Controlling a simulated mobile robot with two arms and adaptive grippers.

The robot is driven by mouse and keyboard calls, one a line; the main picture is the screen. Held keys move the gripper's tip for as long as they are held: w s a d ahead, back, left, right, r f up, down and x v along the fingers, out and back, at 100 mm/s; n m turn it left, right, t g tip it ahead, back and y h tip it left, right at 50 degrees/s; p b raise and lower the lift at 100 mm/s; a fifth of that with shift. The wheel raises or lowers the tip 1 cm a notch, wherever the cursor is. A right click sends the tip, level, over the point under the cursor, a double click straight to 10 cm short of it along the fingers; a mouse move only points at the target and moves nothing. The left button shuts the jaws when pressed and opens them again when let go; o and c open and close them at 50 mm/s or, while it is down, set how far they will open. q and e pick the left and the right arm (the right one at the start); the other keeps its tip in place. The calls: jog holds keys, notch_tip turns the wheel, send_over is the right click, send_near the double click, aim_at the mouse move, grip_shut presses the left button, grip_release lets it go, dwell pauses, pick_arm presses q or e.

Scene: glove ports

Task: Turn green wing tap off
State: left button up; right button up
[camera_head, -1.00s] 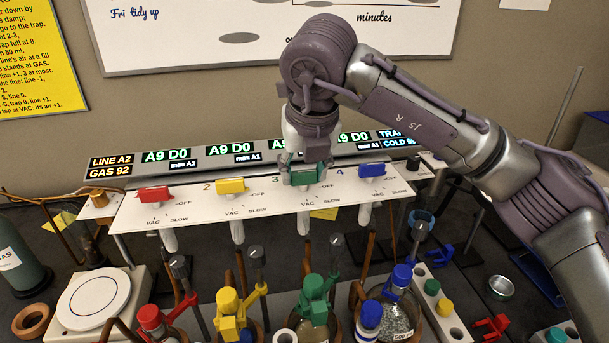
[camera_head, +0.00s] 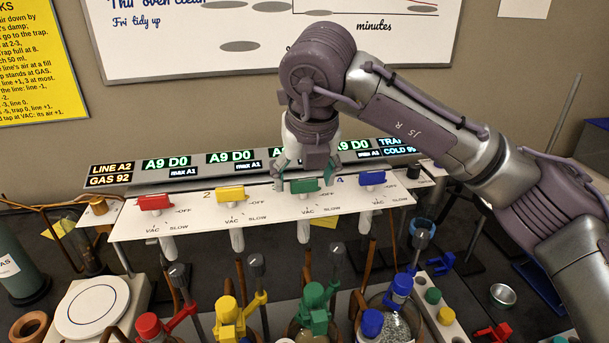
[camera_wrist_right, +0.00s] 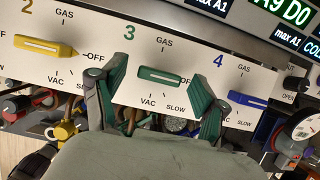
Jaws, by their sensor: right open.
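The green wing tap (camera_head: 304,186) is tap 3 on the white sloping panel (camera_head: 260,209). In the right wrist view the green tap (camera_wrist_right: 160,76) lies almost level across the panel, below GAS and above VAC, its right end toward the right finger. In the wrist view the right gripper (camera_wrist_right: 158,84) is open, one finger on either side of the tap, with gaps between. My left gripper is out of view.
A red tap (camera_head: 155,202), yellow tap (camera_head: 231,194) and blue tap (camera_head: 372,178) share the panel, the yellow and blue close on either side. The display strip (camera_head: 250,156) runs behind. Flasks with coloured clamps, such as a green clamp (camera_head: 314,306), crowd the front.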

jog(key=v, duration=1.2)
